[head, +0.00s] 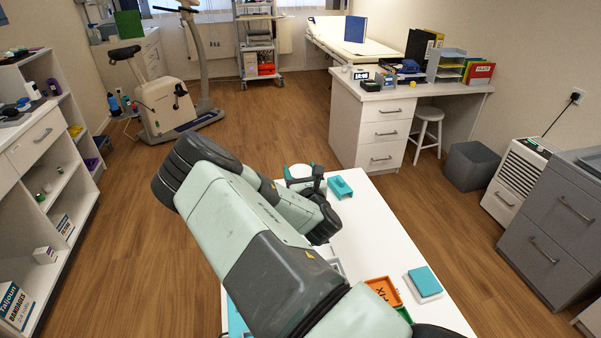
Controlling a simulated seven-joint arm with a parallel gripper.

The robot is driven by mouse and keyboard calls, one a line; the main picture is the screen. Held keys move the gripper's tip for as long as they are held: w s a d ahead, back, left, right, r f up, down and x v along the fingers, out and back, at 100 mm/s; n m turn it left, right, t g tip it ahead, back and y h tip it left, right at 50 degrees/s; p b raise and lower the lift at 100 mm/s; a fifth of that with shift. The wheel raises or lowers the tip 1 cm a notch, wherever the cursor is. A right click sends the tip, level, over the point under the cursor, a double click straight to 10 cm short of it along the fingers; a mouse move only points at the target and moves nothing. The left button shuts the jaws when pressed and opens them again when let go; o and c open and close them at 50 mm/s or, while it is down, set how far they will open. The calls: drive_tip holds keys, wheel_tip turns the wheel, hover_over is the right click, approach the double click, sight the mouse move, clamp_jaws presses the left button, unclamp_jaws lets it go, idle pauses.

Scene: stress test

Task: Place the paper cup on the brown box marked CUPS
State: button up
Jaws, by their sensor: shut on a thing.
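My gripper (307,184) is at the far end of the white table, partly hidden by my own arm. It is shut, and its fingers lie at a small white round thing (299,170) with teal beside it. This may be the paper cup, but it is too small and covered to be sure. I cannot tell whether it touches the table. I see no brown box marked CUPS; my arm covers much of the table.
On the white table (386,213) are a teal block (340,187), an orange tray (384,290) with dark lettering, and a teal-topped white block (424,282). The right middle of the table is bare. A white desk (385,102) stands behind, shelves (60,190) at left.

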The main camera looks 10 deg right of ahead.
drive_tip(key=shift+f, duration=0.1)
drive_tip(key=o, duration=1)
